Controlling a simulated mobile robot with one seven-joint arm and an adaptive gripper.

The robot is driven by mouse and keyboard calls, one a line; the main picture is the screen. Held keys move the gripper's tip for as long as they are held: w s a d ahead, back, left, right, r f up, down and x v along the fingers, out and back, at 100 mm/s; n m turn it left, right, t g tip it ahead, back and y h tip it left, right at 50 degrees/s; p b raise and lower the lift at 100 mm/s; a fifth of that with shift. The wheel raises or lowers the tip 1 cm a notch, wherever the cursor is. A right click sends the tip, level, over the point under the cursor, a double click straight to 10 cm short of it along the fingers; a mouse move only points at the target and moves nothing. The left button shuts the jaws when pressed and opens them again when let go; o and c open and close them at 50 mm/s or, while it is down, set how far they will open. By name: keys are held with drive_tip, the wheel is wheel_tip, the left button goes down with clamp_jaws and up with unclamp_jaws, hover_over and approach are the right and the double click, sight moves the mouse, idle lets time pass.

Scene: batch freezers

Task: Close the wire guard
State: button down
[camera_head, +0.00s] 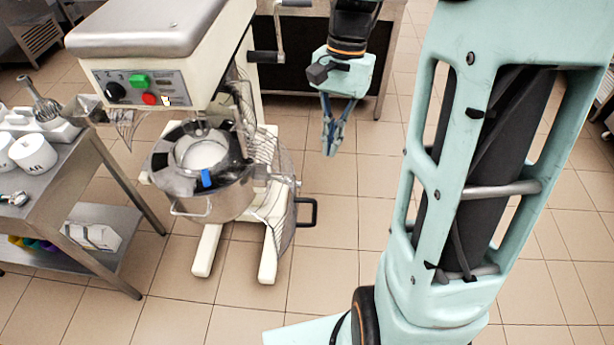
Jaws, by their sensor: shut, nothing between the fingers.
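The wire guard (284,186) of the mixer stands swung out to the right of the bowl, with a black handle (307,212) at its outer edge. The mixer (160,60) is cream coloured with a green and a red button on its front. Its metal bowl (215,195) sits below the head, and its front is not covered by the guard. My gripper (331,150) points down, to the right of the guard and apart from it, above and behind the handle in the picture. Its fingers are together and hold nothing.
A steel table (60,190) with white containers and a whisk stands at the left. A dark-fronted steel counter (310,50) is behind my gripper. The tiled floor (340,230) in front and to the right of the mixer is clear. My arm fills the right foreground.

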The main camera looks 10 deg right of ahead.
drive_tip(key=s+a+f, duration=0.3)
drive_tip(key=s+f, duration=0.2)
drive_tip(key=f, duration=0.4)
drive_tip(key=shift+s+a+f, duration=0.25)
drive_tip(key=shift+a+f, duration=0.05)
drive_tip(key=shift+f, duration=0.05)
drive_tip(key=shift+a, duration=0.1)
